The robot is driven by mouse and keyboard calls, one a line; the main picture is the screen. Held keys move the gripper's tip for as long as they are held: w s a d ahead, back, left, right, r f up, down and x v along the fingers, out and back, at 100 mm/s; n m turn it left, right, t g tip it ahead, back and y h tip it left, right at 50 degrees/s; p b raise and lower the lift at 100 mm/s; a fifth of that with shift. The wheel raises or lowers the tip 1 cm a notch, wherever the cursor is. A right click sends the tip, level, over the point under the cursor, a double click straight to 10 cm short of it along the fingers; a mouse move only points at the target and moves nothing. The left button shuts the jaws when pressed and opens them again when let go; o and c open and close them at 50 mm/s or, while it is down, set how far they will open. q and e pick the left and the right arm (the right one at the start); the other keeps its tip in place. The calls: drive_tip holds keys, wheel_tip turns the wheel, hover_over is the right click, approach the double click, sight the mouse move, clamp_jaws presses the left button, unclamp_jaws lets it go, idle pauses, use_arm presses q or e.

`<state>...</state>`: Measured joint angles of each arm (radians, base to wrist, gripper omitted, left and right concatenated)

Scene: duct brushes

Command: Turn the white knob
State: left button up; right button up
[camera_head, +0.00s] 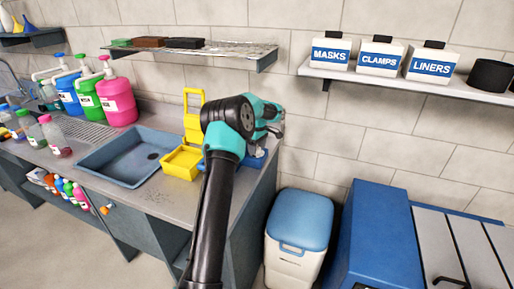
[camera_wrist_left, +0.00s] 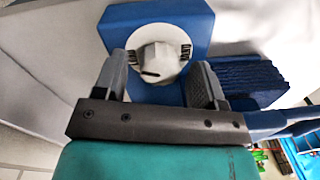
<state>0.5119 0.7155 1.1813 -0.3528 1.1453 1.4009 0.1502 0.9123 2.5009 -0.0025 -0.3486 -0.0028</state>
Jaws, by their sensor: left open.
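The white knob (camera_wrist_left: 158,62) shows in the left wrist view as a round dial with a raised grip and a dark mark, on a blue housing (camera_wrist_left: 190,22). My left gripper (camera_wrist_left: 160,70) is open, with one finger on each side of the knob. Gaps seem to remain between the fingers and the raised grip; I cannot tell whether either touches the dial's rim. In the head view my left gripper (camera_head: 272,120) is over the counter's right end, and the knob is hidden behind it. My right gripper is not in view.
A yellow caddy (camera_head: 181,162) stands just left of my arm, beside a blue-grey sink basin (camera_head: 128,158). A shelf (camera_head: 420,84) with labelled boxes is at upper right. A blue-lidded bin (camera_head: 300,220) stands on the floor right of the counter. A ridged blue block (camera_wrist_left: 250,78) is beside the housing.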

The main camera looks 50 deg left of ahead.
use_arm(q)
drive_tip(key=c, duration=0.9)
